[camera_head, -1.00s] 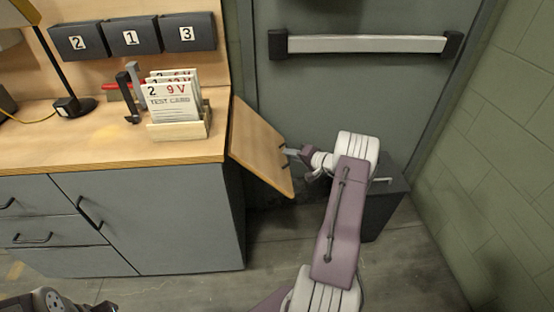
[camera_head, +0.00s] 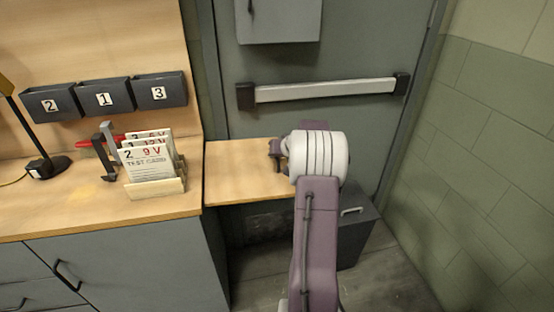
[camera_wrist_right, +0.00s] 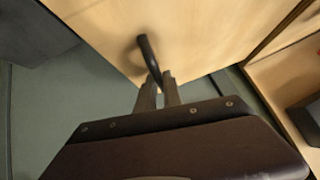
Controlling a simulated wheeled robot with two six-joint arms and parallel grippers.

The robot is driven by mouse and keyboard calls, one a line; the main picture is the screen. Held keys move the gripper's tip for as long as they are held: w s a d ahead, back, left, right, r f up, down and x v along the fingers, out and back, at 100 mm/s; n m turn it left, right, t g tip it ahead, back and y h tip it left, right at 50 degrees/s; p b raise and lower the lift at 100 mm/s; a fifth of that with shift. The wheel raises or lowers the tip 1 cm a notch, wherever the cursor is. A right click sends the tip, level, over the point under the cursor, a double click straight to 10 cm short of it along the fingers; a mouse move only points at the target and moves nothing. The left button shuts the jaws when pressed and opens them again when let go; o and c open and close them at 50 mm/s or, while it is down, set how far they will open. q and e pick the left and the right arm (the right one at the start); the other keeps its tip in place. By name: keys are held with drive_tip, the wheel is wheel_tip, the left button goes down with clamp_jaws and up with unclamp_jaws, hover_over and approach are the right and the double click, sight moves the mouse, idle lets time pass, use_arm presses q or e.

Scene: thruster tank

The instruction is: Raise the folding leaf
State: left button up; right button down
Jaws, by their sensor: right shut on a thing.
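The folding leaf (camera_head: 238,172) is a light wooden board at the right end of the workbench (camera_head: 95,222). It stands out about level with the bench top in the head view. In the right wrist view the leaf (camera_wrist_right: 105,25) fills the upper middle, with a dark bar handle (camera_wrist_right: 148,55) on it. My right gripper (camera_wrist_right: 160,80) is shut on this handle; in the head view the gripper (camera_head: 277,152) is at the leaf's right end, partly hidden by my own wrist. What is under the leaf is mostly hidden. My left gripper is not in view.
A card holder (camera_head: 158,188) with test cards stands near the bench's right end. Numbered bins (camera_head: 106,98) hang above. A grey door with a push bar (camera_head: 325,90) is behind the leaf. A dark box (camera_head: 355,225) stands on the floor at right.

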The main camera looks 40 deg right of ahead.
drive_tip(key=shift+w+a+r+p, duration=0.15)
drive_tip(key=shift+r+p, duration=0.35)
drive_tip(key=shift+r, duration=0.35)
drive_tip(key=c, duration=1.5)
unclamp_jaws()
drive_tip(key=shift+r, duration=0.1)
drive_tip(key=v, duration=0.9)
drive_tip(key=shift+a, duration=0.2)
drive_tip(key=shift+w, duration=0.1)
